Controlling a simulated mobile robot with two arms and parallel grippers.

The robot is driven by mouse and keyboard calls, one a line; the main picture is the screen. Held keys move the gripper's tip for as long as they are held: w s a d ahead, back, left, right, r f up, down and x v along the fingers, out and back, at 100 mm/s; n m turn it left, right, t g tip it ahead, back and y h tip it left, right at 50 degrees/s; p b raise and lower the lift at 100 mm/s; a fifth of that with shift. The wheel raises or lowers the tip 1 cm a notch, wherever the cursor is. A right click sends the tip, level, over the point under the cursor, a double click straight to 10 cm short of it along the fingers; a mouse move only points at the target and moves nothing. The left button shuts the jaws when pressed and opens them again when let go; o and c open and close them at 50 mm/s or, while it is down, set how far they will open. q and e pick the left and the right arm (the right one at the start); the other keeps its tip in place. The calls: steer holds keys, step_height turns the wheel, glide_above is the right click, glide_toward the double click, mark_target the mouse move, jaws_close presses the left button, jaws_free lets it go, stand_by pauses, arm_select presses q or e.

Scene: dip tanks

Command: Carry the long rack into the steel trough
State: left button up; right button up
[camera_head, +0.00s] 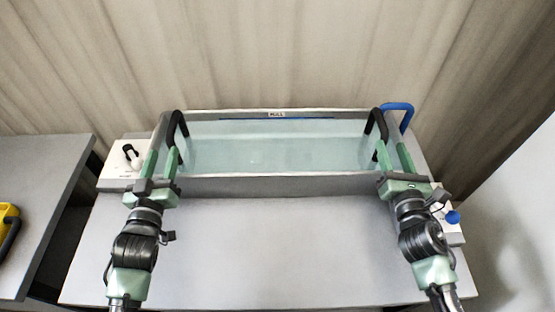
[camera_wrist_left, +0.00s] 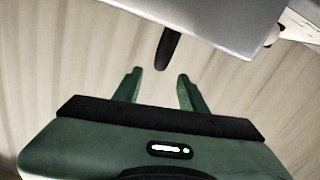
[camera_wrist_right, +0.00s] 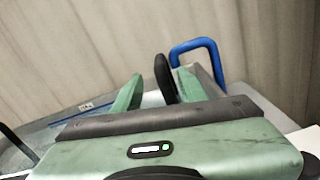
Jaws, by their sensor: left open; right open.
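The steel trough (camera_head: 280,184) lies lengthwise on the table, filled with clear pale liquid. A black handle stands at its left end (camera_head: 178,124) and another at its right end (camera_head: 376,122); I cannot tell whether they belong to the long rack. No rack body can be made out. My left gripper (camera_head: 165,140) is open at the left end; in the left wrist view the black handle (camera_wrist_left: 168,50) is just beyond its fingertips. My right gripper (camera_head: 391,146) is open at the right end; in the right wrist view the black handle (camera_wrist_right: 164,78) appears between its fingers.
A blue handle (camera_head: 398,107) rises at the right end, close to my right gripper. A white box (camera_head: 120,172) with a black-and-white fitting sits left of the trough. The table (camera_head: 270,250) is clear in front. A side table (camera_head: 45,170) holds a yellow object (camera_head: 8,213).

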steer(key=shift+s, duration=1.3)
